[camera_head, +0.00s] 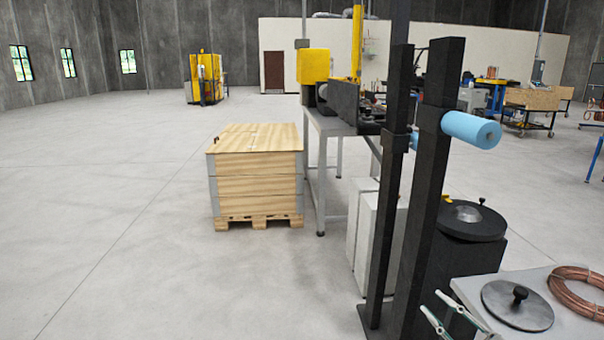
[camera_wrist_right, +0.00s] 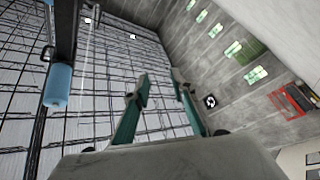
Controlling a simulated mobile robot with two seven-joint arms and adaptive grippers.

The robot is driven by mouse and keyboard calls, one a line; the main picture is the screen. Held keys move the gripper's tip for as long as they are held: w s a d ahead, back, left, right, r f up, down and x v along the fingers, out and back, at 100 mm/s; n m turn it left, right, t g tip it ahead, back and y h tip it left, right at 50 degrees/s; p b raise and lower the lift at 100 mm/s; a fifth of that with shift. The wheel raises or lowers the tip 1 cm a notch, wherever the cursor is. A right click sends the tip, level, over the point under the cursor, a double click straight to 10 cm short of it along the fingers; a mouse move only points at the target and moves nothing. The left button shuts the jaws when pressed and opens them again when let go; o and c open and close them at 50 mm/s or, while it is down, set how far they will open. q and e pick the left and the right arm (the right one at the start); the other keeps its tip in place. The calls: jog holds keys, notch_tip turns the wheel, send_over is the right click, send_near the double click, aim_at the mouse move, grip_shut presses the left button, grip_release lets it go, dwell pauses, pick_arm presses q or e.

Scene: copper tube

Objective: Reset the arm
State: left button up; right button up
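My right gripper (camera_head: 432,302) shows at the bottom edge of the head view, right of centre. Its two thin fingers point up and left, with a gap between them. In the right wrist view the gripper (camera_wrist_right: 162,86) has its green fingers apart with nothing between them, against the far ceiling and wall. It touches nothing that I can see. My left gripper is not in view.
A black post stand (camera_head: 433,160) with a blue roll (camera_head: 471,130) stands close by the right gripper. A table at the lower right bears a copper tube coil (camera_head: 578,292) and a round lid (camera_head: 517,304). A wooden crate (camera_head: 255,175) stands left of centre. The left floor is clear.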

pick_arm(q)
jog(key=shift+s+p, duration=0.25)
jog(key=shift+p, duration=0.05)
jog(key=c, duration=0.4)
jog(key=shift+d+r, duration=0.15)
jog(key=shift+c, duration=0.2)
pick_arm(e)
jog(key=s+a+f+m+g+h, duration=0.2)
jog(key=s+a+f+m+h, duration=0.1)
jog(key=s+f, duration=0.5)
jog(key=s+a+f+m+g+h, duration=0.2)
jog(key=s+a+f+m+h, duration=0.1)
jog(key=s+f, duration=0.6)
jog(key=s+a+f+m+g+h, duration=0.3)
jog(key=s+a+f+m, duration=0.2)
jog(key=s+f, duration=0.4)
jog(key=shift+s+f, duration=0.15)
jog(key=shift+f, duration=0.6)
